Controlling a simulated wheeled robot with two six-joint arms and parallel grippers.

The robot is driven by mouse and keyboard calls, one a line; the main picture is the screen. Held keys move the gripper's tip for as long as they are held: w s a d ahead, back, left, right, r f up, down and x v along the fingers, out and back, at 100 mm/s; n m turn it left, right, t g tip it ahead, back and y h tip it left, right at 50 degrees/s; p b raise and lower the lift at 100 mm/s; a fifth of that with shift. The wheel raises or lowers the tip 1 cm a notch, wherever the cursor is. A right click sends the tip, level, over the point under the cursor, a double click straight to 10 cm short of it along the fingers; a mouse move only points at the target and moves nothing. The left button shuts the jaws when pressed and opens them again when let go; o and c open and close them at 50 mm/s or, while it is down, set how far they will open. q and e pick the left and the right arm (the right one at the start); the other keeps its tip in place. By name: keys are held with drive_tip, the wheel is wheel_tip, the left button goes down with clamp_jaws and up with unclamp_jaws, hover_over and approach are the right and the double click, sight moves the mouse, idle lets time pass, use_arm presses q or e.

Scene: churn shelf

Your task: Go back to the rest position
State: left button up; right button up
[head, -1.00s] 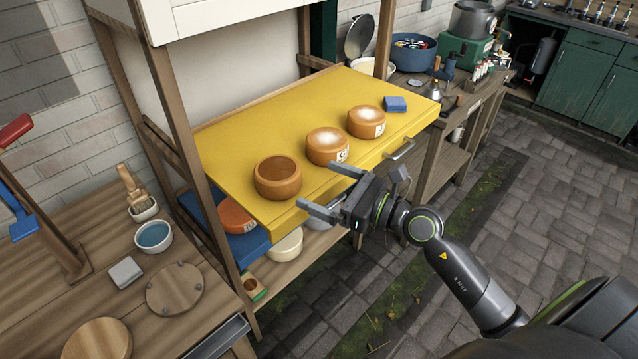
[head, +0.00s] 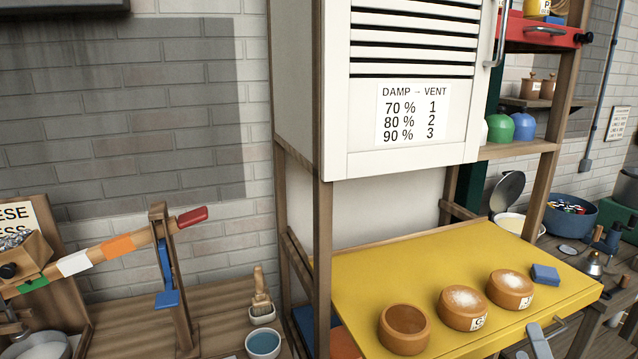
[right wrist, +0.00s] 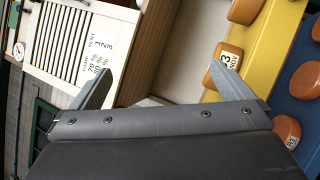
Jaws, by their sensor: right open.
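My right gripper (head: 538,342) barely shows at the bottom edge of the head view, in front of the yellow shelf (head: 365,288). In the right wrist view its two fingers (right wrist: 163,68) are spread wide with nothing between them. One finger overlaps a labelled orange cheese (right wrist: 223,58) in that picture; whether they touch cannot be told. My left gripper is not in view.
A white louvred cabinet (head: 335,110) with a damp-vent chart (head: 412,114) stands above the yellow shelf. A blue block (head: 545,274) lies at the shelf's right. A lever press (head: 180,270) and a blue-lined bowl (head: 263,343) are on the left bench.

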drive_tip(key=s+d+f+m+g+h, duration=0.35)
drive_tip(key=f+m+g, duration=0.2)
drive_tip(key=m, duration=0.25)
drive_tip(key=s+d+f+m+g+h, duration=0.3)
drive_tip(key=s+f+m+g, duration=0.1)
drive_tip(key=f+m, duration=0.3)
drive_tip(key=s+a+f+m+g+y, duration=0.3)
drive_tip(key=s+a+f+g, duration=0.2)
drive_tip(key=s+f, duration=0.15)
drive_tip(key=s+a+f+m+g+y, duration=0.3)
drive_tip(key=s+a+f+g+y, duration=0.15)
drive_tip(key=s, duration=0.35)
wheel_tip(320, 180, down, 25)
drive_tip(key=d, duration=0.2)
drive_tip(key=s+a+f+g, duration=0.1)
drive_tip(key=s+f+g, duration=0.1)
drive_tip(key=s+f, duration=1.3)
drive_tip(key=shift+s+a+f, duration=0.2)
drive_tip(key=shift+a+f, duration=0.05)
drive_tip(key=shift+f, duration=0.4)
